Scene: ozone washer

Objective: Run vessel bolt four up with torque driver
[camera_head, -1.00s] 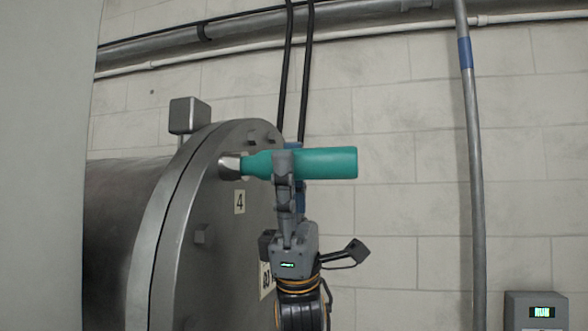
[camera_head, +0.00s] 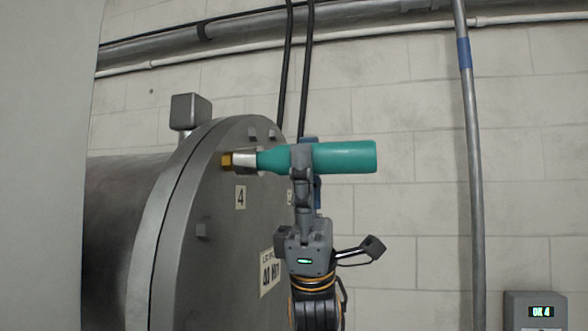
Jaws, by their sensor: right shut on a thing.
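The teal torque driver (camera_head: 345,157) lies level across the view, its silver nose (camera_head: 244,160) pointing left. My right gripper (camera_head: 302,160) is shut around the driver's body. A brass-coloured bolt head (camera_head: 227,160) shows at the tip of the nose, on the face of the grey round vessel flange (camera_head: 217,260), just above the label "4" (camera_head: 240,197). I cannot tell whether the nose still touches the bolt head. A small box (camera_head: 541,311) at the lower right has a display reading "OK 4". My left gripper is not in view.
Other grey bolt heads (camera_head: 203,231) sit on the flange. A larger printed label (camera_head: 270,272) is partly behind my right arm. A vertical pipe with a blue band (camera_head: 465,52) stands at the right. Open space lies between it and the driver.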

